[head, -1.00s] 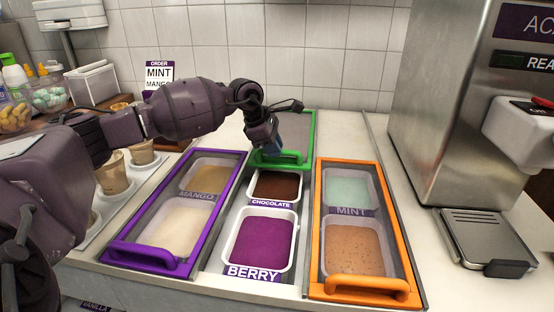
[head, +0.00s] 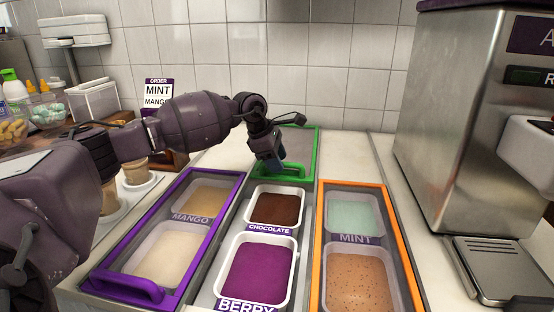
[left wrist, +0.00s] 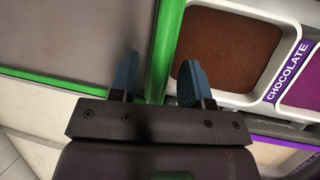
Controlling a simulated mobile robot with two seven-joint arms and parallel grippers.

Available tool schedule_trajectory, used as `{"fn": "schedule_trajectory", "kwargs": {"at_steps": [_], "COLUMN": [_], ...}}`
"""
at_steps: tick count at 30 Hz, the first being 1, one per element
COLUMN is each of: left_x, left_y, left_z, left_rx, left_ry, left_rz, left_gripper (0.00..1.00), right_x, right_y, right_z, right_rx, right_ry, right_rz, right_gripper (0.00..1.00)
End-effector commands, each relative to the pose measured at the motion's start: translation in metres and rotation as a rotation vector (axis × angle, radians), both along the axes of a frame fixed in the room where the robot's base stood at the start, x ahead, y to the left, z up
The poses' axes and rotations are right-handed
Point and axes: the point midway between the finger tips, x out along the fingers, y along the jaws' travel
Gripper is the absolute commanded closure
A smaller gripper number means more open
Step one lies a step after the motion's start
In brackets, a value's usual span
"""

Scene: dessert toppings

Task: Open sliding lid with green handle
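The green-handled lid (head: 297,145) is slid to the back of the middle bay, and the chocolate tub (head: 277,208) and berry tub (head: 258,272) lie uncovered in front of it. Its green handle (head: 290,172) is at the lid's near edge. My left gripper (head: 272,163) is at this handle. In the left wrist view, its two blue fingers (left wrist: 157,82) stand wide apart, with a green bar (left wrist: 166,45) running between them. The bar shows a gap to the left finger; whether the right finger touches it is unclear. My right gripper is not in view.
A purple-framed lid (head: 229,193) covers the left bay and an orange-framed lid (head: 381,188) covers the right bay. A steel machine (head: 450,120) stands at right. Cups (head: 138,172) stand at left. Bare counter (head: 347,155) lies behind the orange lid.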

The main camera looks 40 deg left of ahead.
Motion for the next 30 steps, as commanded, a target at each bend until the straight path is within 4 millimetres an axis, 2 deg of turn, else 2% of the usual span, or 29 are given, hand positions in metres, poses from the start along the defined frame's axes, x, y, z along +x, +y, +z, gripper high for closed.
{"fn": "schedule_trajectory", "kwargs": {"at_steps": [7,10,19,24,30], "left_x": [0.000,-0.002,-0.020,-0.030,-0.037], "left_y": [0.000,0.002,0.013,0.019,0.024], "left_z": [0.001,0.008,0.056,0.081,0.096], "left_rx": [0.000,0.001,0.001,0.001,0.000], "left_ry": [-0.001,-0.003,-0.008,-0.008,-0.003], "left_rz": [0.000,0.000,0.002,0.001,-0.001], "left_gripper": [0.57,0.57,0.57,0.57,0.57], "right_x": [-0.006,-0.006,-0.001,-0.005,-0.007], "right_y": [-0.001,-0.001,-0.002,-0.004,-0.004], "right_z": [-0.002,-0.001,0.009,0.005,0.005], "right_rx": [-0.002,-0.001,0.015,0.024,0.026], "right_ry": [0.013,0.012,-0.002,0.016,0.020], "right_rz": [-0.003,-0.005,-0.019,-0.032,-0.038], "right_gripper": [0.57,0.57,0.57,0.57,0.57]}}
